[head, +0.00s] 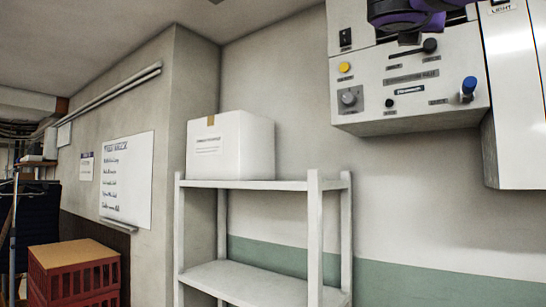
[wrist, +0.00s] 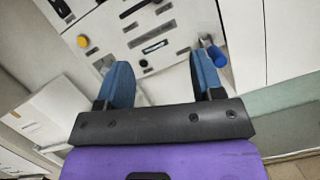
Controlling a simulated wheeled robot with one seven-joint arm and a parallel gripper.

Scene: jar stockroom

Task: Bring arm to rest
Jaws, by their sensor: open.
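My gripper (wrist: 160,68) shows in the wrist view with its two blue fingers spread apart and nothing between them. The fingers point toward a white control panel (wrist: 150,25). A blue-tipped lever (wrist: 217,55) on the panel appears just right of the right fingertip; I cannot tell whether they touch. In the head view, part of my purple and black arm (head: 405,18) is at the top right, in front of the panel (head: 440,100), and is cut off by the frame edge.
The panel carries a yellow button (head: 344,67), a knob (head: 350,98) and the blue lever (head: 467,88). A white cabinet (head: 515,100) adjoins it on the right. A white box (head: 232,148) stands on a shelf rack (head: 290,185). Red crates (head: 75,272) are at lower left.

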